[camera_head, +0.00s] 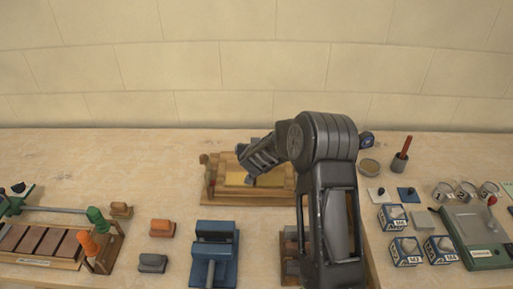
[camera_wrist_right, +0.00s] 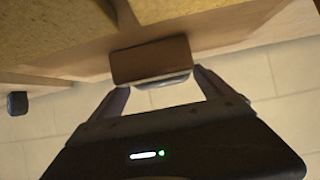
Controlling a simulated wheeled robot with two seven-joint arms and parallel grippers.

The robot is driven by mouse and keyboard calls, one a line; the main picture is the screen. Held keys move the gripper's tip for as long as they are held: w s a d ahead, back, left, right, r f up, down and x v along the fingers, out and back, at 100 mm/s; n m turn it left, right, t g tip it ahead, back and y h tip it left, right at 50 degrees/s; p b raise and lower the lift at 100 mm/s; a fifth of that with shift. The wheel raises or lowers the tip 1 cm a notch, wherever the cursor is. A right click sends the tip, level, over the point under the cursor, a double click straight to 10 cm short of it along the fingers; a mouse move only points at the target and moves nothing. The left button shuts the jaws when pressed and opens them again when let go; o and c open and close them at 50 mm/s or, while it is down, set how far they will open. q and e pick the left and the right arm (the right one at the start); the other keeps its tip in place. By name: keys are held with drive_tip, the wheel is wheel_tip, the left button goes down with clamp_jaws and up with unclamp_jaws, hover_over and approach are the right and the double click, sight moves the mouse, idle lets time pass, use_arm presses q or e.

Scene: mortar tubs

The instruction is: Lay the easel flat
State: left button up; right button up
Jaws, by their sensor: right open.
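The easel appears to be the wooden stand with yellow panels (camera_head: 233,179) at the back middle of the table in the head view. My right arm hides its right part. My right gripper (camera_head: 250,170) is over the stand. In the right wrist view my right gripper (camera_wrist_right: 165,85) is open, with its two fingers on either side of a brown wooden block (camera_wrist_right: 150,58). The block sticks out from the edge of a wooden board with a yellow rough face (camera_wrist_right: 60,30). I cannot tell whether the fingers touch the block. My left gripper is not in view.
A blue clamp-like device (camera_head: 214,250) stands in front. Orange (camera_head: 162,228) and grey (camera_head: 152,263) blocks lie left of it, near a rack of brown tiles (camera_head: 40,243). White-and-blue boxes (camera_head: 405,251), tins and a green device (camera_head: 478,235) crowd the right. The back left is clear.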

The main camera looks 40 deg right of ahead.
drive_tip(key=v, duration=0.5)
drive_tip(key=shift+s+a+r, duration=0.15)
drive_tip(key=shift+s, duration=0.2)
